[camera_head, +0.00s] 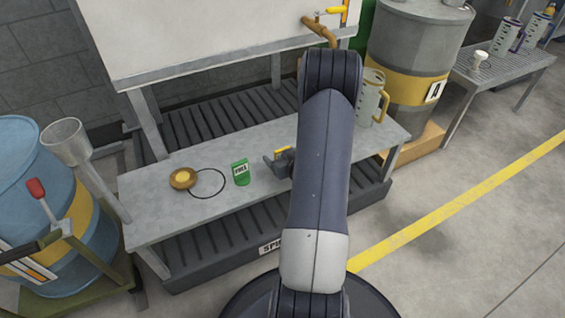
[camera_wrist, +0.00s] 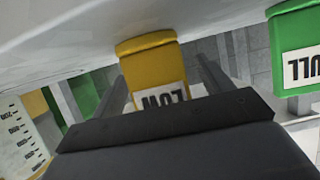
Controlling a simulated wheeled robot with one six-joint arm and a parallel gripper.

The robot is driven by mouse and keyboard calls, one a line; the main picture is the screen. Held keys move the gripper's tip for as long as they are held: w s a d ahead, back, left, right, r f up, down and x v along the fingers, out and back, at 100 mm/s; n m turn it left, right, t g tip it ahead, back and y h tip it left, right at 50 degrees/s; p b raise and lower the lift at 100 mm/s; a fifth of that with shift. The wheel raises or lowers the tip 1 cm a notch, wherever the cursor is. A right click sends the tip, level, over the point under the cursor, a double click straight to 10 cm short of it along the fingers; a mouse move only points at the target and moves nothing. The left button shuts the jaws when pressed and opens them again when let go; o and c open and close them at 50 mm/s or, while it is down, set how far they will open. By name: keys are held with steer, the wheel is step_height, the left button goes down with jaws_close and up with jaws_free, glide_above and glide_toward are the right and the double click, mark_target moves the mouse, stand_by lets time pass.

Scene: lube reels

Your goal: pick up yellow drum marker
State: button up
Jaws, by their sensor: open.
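The yellow drum marker (camera_wrist: 150,62) has a white label that reads LOW upside down in the wrist view. It lies between the two fingers of my gripper (camera_wrist: 165,80), with a gap visible at each side. In the head view the yellow marker (camera_head: 282,152) shows as a small strip at my gripper (camera_head: 277,163), over the grey bench. My gripper is open. The dark gripper body hides the near end of the marker in the wrist view, and my arm covers part of the bench in the head view.
A green FULL marker (camera_head: 240,172) stands left of my gripper; it also shows in the wrist view (camera_wrist: 295,50). A round brown piece (camera_head: 183,178) and a black ring (camera_head: 207,183) lie further left. A measuring jug (camera_head: 370,100) stands right of my arm.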

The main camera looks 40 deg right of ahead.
steer(key=shift+w+d+f, duration=0.1)
steer(key=shift+w, duration=0.15)
steer(key=shift+c, duration=0.5)
steer(key=c, duration=0.9)
steer(key=shift+c, duration=0.2)
